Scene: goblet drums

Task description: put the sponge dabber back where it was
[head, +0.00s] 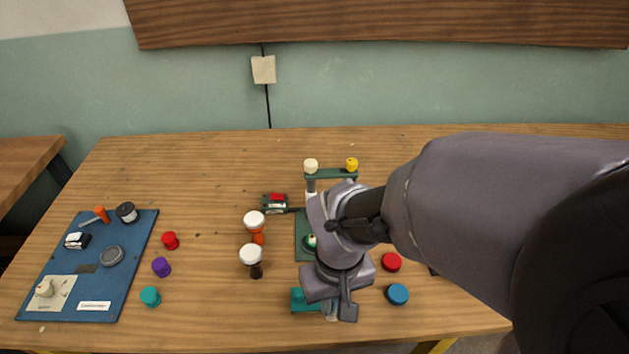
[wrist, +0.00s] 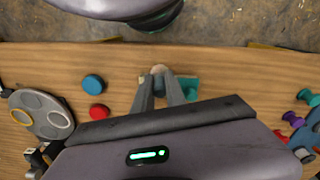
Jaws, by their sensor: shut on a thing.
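My gripper (head: 338,308) is low over the front middle of the table, right beside a small teal block (head: 303,300). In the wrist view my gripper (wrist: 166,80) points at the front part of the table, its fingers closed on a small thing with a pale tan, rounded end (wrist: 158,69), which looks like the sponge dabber. The teal block also shows in the wrist view (wrist: 190,88), directly to the right of the fingertips. My fingers hide most of the dabber, and I cannot tell whether it touches the block or the table.
Blue (head: 397,294) and red (head: 391,262) pieces stand right of my gripper. Two white-topped goblet drums (head: 251,256) (head: 254,221) stand to the left. A green stand (head: 331,174) is behind my wrist. A blue board (head: 85,302) with tools lies far left; the back left table is clear.

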